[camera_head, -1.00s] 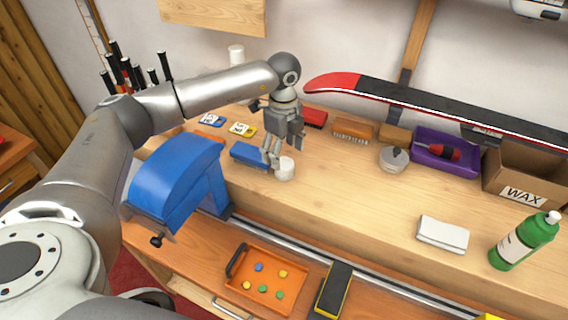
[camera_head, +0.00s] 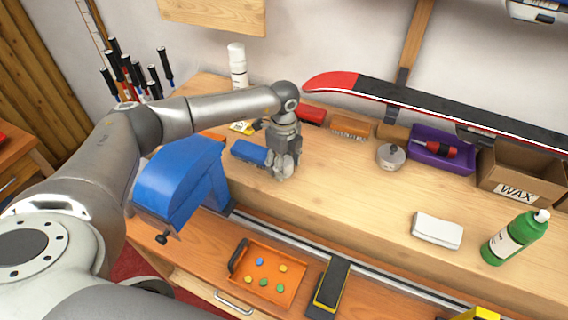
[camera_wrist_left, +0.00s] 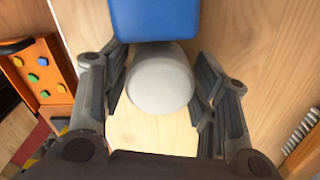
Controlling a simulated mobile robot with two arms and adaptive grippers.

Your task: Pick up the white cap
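The white cap (camera_wrist_left: 161,82) is a smooth, rounded white piece standing on the wooden bench. In the left wrist view it lies between the two fingers of my left gripper (camera_wrist_left: 163,100). The fingers are spread, with a small gap on the left side and very little room on the right. In the head view my left gripper (camera_head: 283,170) points down over the bench and hides most or all of the cap. A blue block (camera_head: 249,152) lies right beside it; it also shows in the left wrist view (camera_wrist_left: 155,20). My right gripper is not in view.
A blue vise-like piece (camera_head: 180,185) stands at the bench's front left. An orange tray (camera_head: 265,272) with several coloured pieces lies lower down. The middle bench is clear.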

